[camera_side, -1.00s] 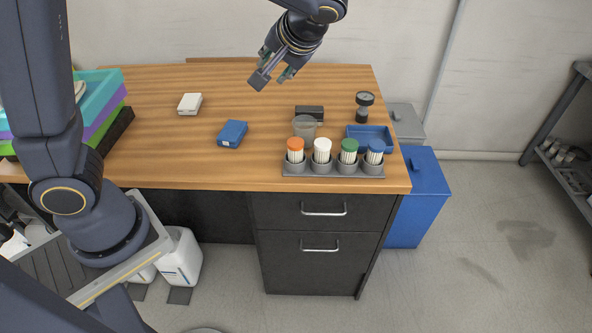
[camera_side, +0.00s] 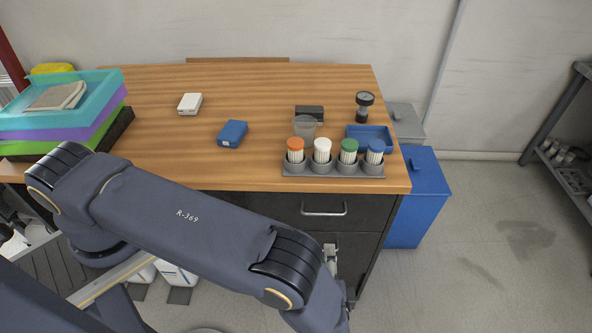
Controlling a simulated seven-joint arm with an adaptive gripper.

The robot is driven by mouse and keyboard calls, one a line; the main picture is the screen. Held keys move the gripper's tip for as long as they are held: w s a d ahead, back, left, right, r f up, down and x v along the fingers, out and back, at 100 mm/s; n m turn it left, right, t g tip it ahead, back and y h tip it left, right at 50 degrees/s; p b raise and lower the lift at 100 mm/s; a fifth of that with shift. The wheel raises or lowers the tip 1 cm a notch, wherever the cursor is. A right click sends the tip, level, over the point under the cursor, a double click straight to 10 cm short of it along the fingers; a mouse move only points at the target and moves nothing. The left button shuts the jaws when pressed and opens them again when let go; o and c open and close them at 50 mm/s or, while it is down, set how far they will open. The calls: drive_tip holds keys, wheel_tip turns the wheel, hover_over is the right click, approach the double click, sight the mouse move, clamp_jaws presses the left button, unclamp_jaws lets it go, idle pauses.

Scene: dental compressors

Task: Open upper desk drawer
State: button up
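The dark desk cabinet has an upper drawer (camera_side: 375,208) with a silver bar handle (camera_side: 324,211). The upper drawer looks shut, and its handle is in plain view with nothing on it. The lower drawer (camera_side: 358,262) below it is mostly hidden behind my arm. My arm crosses in front of the desk from the left, bending near the lower drawer. A small pale part (camera_side: 331,254) shows just above the bend, by the lower handle. It may be part of my gripper, below the upper handle. My fingers cannot be made out.
The wooden desktop (camera_side: 270,90) carries a rack (camera_side: 333,170) of several colour-capped containers near its front edge above the drawers. A blue tray (camera_side: 380,141), a blue box (camera_side: 232,133) and stacked trays (camera_side: 65,115) also stand there. A blue bin (camera_side: 425,195) stands right of the desk.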

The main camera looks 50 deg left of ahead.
sight(325, 215)
drive_tip(key=x, duration=1.5)
drive_tip(key=shift+w+a, duration=0.2)
drive_tip(key=shift+c, duration=0.3)
clamp_jaws()
